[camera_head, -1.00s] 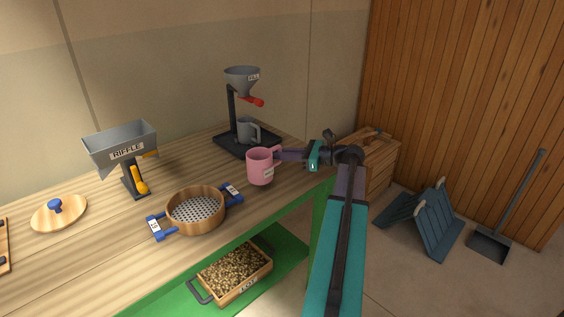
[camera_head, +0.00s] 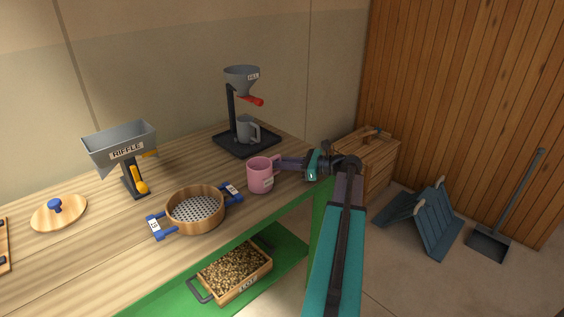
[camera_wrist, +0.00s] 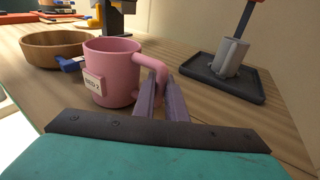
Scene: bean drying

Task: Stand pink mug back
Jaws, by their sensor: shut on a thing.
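The pink mug (camera_head: 259,177) is upright at the right part of the wooden workbench, just right of the round sieve. In the wrist view the pink mug (camera_wrist: 110,72) shows a white label on its side, and its handle points toward my gripper. My gripper (camera_head: 282,163) reaches in from the right, its fingers shut on the mug's handle. In the wrist view the fingertips of my gripper (camera_wrist: 163,88) are at the handle. The mug's base appears at or very near the bench top; I cannot tell whether it touches.
A wooden sieve (camera_head: 195,212) with blue handles is left of the mug. Behind stands a funnel stand (camera_head: 231,107) with a grey mug (camera_head: 245,129) on its dark tray (camera_head: 262,148). A riffle hopper (camera_head: 123,150) stands farther left. A bean box (camera_head: 235,270) sits on the green lower shelf.

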